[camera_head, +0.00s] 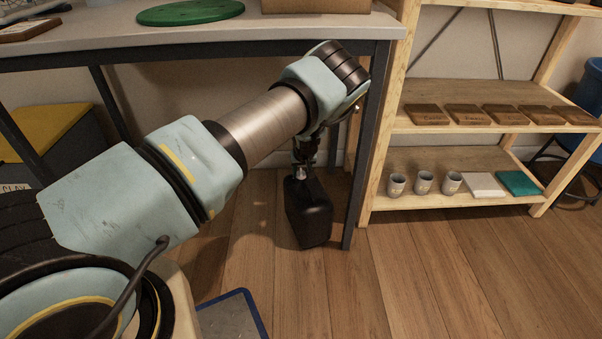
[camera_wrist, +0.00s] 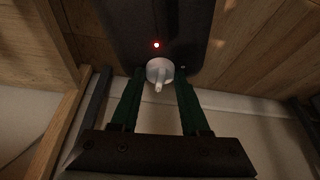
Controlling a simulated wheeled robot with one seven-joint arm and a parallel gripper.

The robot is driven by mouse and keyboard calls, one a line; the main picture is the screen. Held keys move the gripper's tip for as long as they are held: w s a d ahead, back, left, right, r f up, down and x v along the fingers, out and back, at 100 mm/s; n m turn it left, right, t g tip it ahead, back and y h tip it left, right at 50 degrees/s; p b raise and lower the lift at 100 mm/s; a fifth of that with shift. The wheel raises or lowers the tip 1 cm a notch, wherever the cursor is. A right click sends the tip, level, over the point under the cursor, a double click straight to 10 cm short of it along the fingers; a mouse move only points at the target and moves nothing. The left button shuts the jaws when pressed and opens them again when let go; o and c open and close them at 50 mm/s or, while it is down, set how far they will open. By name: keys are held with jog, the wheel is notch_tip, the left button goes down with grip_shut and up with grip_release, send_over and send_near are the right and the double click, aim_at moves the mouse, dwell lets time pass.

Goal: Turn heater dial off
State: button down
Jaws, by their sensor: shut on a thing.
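The black heater (camera_head: 309,212) stands on the wooden floor under the table; it fills the top middle of the wrist view (camera_wrist: 125,30). Its white round dial (camera_wrist: 158,70) has a raised pointer bar, and a small red light (camera_wrist: 156,45) glows beside it. My gripper (camera_wrist: 160,78) is shut on the dial, with one green finger at each side of it. In the head view my gripper (camera_head: 303,163) reaches down onto the top of the heater. The exact finger contact is dark and hard to see.
The grey table (camera_head: 230,38) is above the heater, with a dark leg (camera_head: 358,170) close at its right. A wooden shelf (camera_head: 480,128) with cups and tiles stands further right. A yellow-topped box (camera_head: 45,130) is at left. Open floor lies in front.

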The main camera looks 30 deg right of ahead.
jog(key=n+b, duration=0.1)
jog(key=n+y+b, duration=0.1)
jog(key=n+b, duration=0.1)
jog(key=n+y+b, duration=0.1)
jog(key=n+b, duration=0.1)
jog(key=shift+d+f, duration=0.25)
jog(key=shift+d, duration=0.05)
jog(key=n+y+b, duration=0.1)
jog(key=n+b, duration=0.1)
jog(key=n, duration=0.1)
jog(key=n+y+b, duration=0.1)
jog(key=n+b, duration=0.1)
jog(key=b, duration=0.1)
jog(key=shift+w+d+n+g, duration=0.1)
jog(key=shift+d+n+g, duration=0.05)
jog(key=shift+n+g, duration=0.2)
jog(key=n+g+b, duration=0.1)
jog(key=n+b, duration=0.2)
jog(key=n+g+y+b, duration=0.1)
jog(key=n+b, duration=0.2)
jog(key=shift+w+d+n, duration=0.1)
jog(key=shift+w+n, duration=0.1)
jog(key=shift+n, duration=0.05)
jog(key=n+g+y+b, duration=0.1)
jog(key=n+b, duration=0.2)
jog(key=b, duration=0.1)
jog(key=shift+w+r+n, duration=0.1)
jog(key=shift+n, duration=0.3)
jog(key=shift+g, duration=0.25)
jog(key=shift+r, duration=0.1)
